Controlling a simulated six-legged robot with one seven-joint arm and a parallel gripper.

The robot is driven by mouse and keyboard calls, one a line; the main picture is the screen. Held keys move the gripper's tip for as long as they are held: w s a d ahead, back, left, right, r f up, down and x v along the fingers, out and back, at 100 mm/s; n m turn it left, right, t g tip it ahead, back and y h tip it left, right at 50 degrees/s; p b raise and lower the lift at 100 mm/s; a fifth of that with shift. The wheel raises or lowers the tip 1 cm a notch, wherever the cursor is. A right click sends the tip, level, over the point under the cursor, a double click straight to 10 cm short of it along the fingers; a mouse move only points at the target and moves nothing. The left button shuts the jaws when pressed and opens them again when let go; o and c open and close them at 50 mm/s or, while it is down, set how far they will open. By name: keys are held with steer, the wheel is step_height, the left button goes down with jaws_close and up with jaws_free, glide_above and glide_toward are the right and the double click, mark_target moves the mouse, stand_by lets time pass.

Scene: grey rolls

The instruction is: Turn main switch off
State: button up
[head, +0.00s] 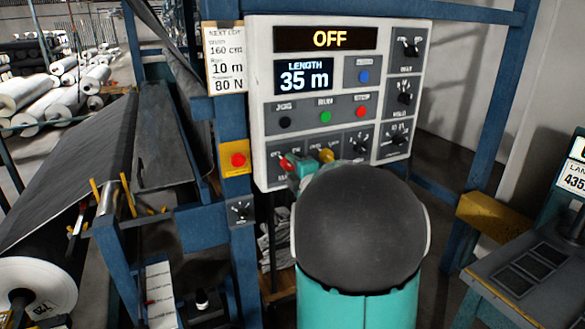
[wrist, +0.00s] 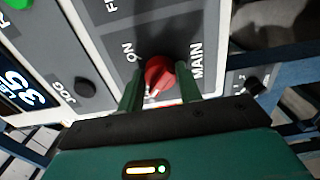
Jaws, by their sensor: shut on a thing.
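The red main switch (wrist: 157,75) is a knob on the control panel, labelled MAIN with ON beside it in the wrist view. In the head view the main switch (head: 286,163) is at the panel's lower left. My gripper (wrist: 160,84) has a finger on each side of the red knob and is shut on it. In the head view my gripper (head: 304,167) is mostly hidden behind my arm. The panel's top display (head: 330,39) reads OFF. The knob's exact pointer angle is hard to make out.
The control panel (head: 258,112) also carries a LENGTH display (head: 304,78) reading 35 m, several coloured buttons and black knobs. A red button on a yellow box (head: 237,160) is to its left. Blue frame posts and a large dark fabric roll (head: 60,190) flank the area.

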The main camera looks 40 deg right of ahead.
stand_by(0.4)
steer(key=o, duration=1)
steer(key=shift+s, duration=0.1)
steer(key=v, duration=1.3)
steer(key=shift+s+a, duration=0.15)
steer(key=shift+s, duration=0.15)
